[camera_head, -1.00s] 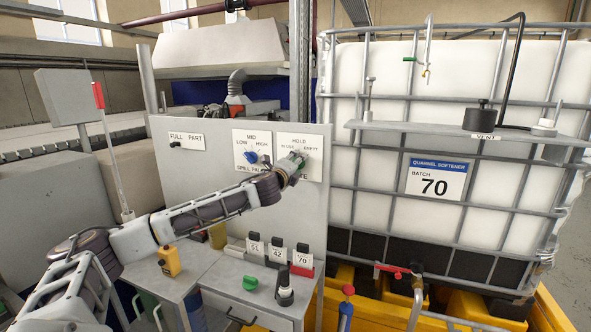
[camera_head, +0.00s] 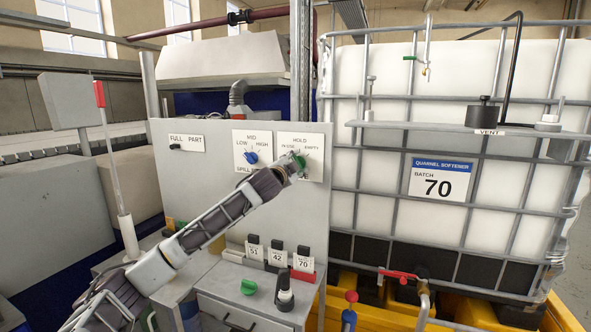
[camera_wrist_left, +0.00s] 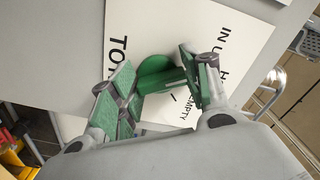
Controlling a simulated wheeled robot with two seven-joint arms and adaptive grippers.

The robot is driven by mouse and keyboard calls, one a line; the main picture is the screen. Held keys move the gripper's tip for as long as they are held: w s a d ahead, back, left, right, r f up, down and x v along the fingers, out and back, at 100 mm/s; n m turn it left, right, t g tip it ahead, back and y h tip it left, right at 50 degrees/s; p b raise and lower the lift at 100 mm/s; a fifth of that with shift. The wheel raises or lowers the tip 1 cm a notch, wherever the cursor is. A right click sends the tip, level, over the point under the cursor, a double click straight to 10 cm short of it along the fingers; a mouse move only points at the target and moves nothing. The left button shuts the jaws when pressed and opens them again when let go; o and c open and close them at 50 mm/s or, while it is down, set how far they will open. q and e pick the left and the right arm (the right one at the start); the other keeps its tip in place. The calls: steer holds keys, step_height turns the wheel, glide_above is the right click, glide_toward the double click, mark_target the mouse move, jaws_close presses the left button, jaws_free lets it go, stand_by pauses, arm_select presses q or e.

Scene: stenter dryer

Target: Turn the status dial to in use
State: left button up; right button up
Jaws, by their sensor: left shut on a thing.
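The status dial is a green knob (camera_head: 300,162) on a white plate (camera_head: 313,143) marked HOLD, IN USE and EMPTY, on the upright grey panel. My left gripper (camera_head: 295,168) reaches it from the lower left. In the left wrist view, the green knob (camera_wrist_left: 157,71) sits between the green-padded fingers of my left gripper (camera_wrist_left: 160,88), which is shut on it. The plate's words (camera_wrist_left: 232,60) appear tilted around the fingers. The gripper partly hides the dial, and I cannot tell clearly which mark it points to. My right gripper is not in view.
A blue knob (camera_head: 251,157) on a LOW, MID, HIGH plate is left of the dial. A small FULL/PART switch (camera_head: 178,147) is farther left. Numbered tags (camera_head: 277,255), a green knob (camera_head: 248,287) and a black-handled control (camera_head: 285,290) are below. A caged white tank (camera_head: 400,90) stands right.

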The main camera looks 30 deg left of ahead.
arm_select(q)
steer(key=shift+n+b, duration=0.3)
steer(key=shift+n, duration=1)
steer(key=o, duration=1)
steer(key=shift+a, duration=0.1)
steer(key=shift+s, duration=0.1)
steer(key=shift+v, duration=5.9)
